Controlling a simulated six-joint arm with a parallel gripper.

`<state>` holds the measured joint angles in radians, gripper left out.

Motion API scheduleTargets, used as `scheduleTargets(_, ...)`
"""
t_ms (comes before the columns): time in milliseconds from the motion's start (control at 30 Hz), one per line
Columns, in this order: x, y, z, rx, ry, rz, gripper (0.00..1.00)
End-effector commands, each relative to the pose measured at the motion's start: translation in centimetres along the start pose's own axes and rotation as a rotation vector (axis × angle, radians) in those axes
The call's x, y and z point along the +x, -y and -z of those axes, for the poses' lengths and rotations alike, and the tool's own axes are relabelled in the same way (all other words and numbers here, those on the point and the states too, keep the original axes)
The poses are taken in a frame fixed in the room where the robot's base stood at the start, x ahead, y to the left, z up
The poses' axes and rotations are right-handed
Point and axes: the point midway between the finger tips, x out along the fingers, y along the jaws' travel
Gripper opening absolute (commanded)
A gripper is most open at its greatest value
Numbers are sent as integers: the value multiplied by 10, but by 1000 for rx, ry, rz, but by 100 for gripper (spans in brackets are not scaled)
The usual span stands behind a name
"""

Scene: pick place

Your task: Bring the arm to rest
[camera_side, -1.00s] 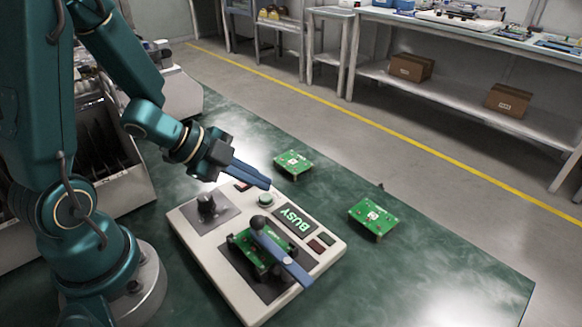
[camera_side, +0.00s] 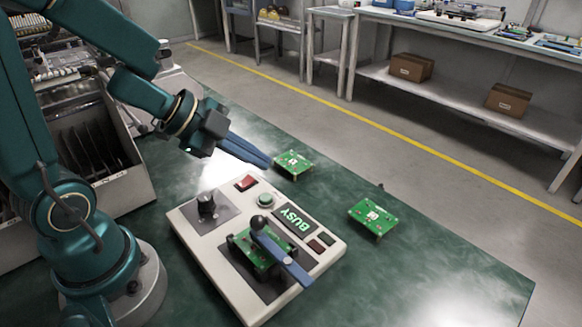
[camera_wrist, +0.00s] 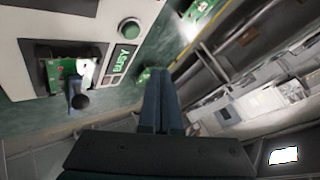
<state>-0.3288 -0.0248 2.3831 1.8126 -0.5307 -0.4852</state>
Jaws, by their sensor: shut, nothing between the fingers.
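My gripper (camera_side: 266,163) is shut and empty, with its blue fingers together, in the air above the table beyond the tester's back edge. In the wrist view the closed fingers (camera_wrist: 163,84) point up the picture. The white tester box (camera_side: 185,232) stands on the green table (camera_side: 440,275). Its display (camera_side: 294,217) reads BUSY. A green circuit board (camera_side: 243,242) sits in the tester under a blue lever (camera_side: 280,257) with a black knob. The tester also carries a green button (camera_side: 265,200), a red switch (camera_side: 246,182) and a black dial (camera_side: 206,205).
Two loose green boards lie on the table, one near my fingertips (camera_side: 293,163) and one to the right (camera_side: 373,215). A grey rack (camera_side: 128,188) stands at left. The table's right front is clear. A bench with cardboard boxes (camera_side: 411,67) stands beyond the floor.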

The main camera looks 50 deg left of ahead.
Motion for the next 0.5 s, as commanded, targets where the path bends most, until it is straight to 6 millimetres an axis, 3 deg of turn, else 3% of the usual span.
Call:
scheduleTargets(167, -1, 0, 5, 15, -9, 3, 0)
scheduleTargets(267, -7, 7, 20, 51, -40, 41, 0)
scheduleTargets(400, -26, 41, 49, -20, -64, 252, 0)
scheduleTargets(500, -46, 66, 56, -139, -42, 420, 0)
